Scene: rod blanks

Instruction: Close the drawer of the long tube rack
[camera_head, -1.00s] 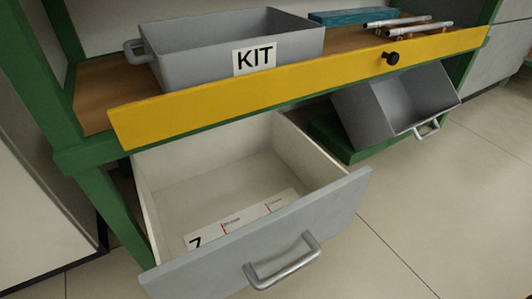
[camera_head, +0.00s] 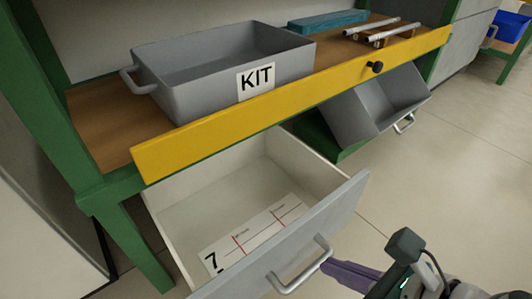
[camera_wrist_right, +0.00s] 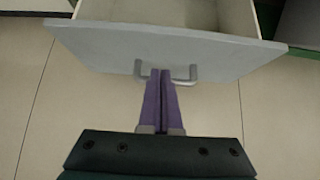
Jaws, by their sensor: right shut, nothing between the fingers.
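The drawer (camera_head: 335,222) stands pulled out below the yellow-edged shelf, with a grey front and a silver bar handle (camera_head: 300,268). It holds only a white label card (camera_head: 255,235) marked 7 on its floor. My right gripper (camera_head: 328,268) is at the lower right of the head view, its purple fingers close to the handle. In the wrist view the right gripper (camera_wrist_right: 161,74) has its fingers together, tips overlapping the handle (camera_wrist_right: 180,72) in front of the drawer front (camera_wrist_right: 110,45). I cannot tell whether they touch it. My left gripper is out of view.
On the shelf stand a grey KIT bin (camera_head: 215,85), a teal block (camera_head: 327,20) and silver rods (camera_head: 390,32) on a small brown stand. A tilted grey bin (camera_head: 375,110) with a handle hangs right of the drawer. The tiled floor (camera_head: 455,160) is clear there.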

